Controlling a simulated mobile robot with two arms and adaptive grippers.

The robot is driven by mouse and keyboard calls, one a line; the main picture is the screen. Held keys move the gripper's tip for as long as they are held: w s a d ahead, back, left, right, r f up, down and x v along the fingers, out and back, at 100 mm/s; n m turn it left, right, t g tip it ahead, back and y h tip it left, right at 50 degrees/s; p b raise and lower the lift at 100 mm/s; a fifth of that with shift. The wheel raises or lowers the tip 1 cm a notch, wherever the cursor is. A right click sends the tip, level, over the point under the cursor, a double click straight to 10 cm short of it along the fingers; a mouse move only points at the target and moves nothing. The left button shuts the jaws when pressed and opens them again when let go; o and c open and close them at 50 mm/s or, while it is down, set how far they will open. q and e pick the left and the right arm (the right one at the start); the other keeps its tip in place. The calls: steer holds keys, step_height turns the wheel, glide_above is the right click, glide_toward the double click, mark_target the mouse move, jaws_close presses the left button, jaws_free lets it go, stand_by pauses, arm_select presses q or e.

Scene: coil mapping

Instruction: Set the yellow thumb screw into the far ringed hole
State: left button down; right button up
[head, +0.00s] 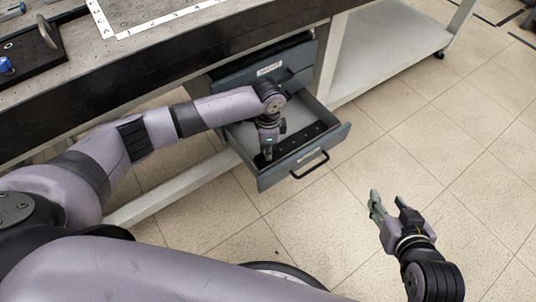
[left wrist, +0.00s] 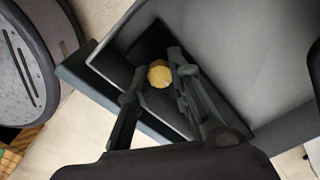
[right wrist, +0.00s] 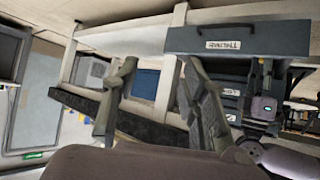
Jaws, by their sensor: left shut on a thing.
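The yellow thumb screw (left wrist: 159,75) shows as a round yellow head between the fingertips of my left gripper (left wrist: 157,68) in the left wrist view. My left gripper (head: 268,155) is shut on it and points down into the open drawer (head: 268,184). In the head view the screw is hidden by the gripper. A black strip (head: 305,145) with several dark spots lies in the drawer beside the gripper. My right gripper (head: 386,204) is open and empty above the floor; its spread fingers show in the right wrist view (right wrist: 157,65). I cannot make out the far ringed hole.
The workbench top (head: 165,42) is above and left of the drawer, with a white lettered frame (head: 150,30) on it. A black tray (head: 30,60) with a blue object lies at the left. A closed drawer (head: 262,72) is above the open one. The tiled floor at right is clear.

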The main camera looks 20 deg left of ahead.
steer(key=shift+s+d+f, duration=0.1)
steer(key=shift+s+f, duration=0.1)
steer(key=shift+s, duration=0.05)
arm_select(q)
steer(key=shift+r+p, duration=0.2)
steer(key=shift+p, duration=0.1)
arm_select(e)
steer(key=shift+s+d+f+g+h, duration=0.15)
steer(key=shift+s+d+f+g, duration=0.05)
steer(key=shift+s+f+g, duration=0.35)
steer(key=shift+s+d+f+g+h, duration=0.2)
steer(key=shift+s+f+g, duration=0.2)
steer(key=shift+s, duration=0.2)
arm_select(q)
steer(key=shift+r, duration=0.1)
arm_select(e)
steer(key=shift+s+d+f+g, duration=0.1)
steer(key=shift+s+d+g, duration=0.05)
steer(key=shift+s+g, duration=0.15)
arm_select(q)
steer(key=shift+r, duration=0.1)
steer(key=shift+p, duration=0.3)
arm_select(e)
steer(key=shift+s+d+f+g, duration=0.15)
steer(key=shift+s+f+g, duration=0.1)
steer(key=shift+s, duration=0.2)
steer(key=shift+s+d+f+g, duration=0.1)
steer(key=shift+s+d+f, duration=0.1)
steer(key=shift+s, duration=0.2)
steer(key=shift+s, duration=0.1)
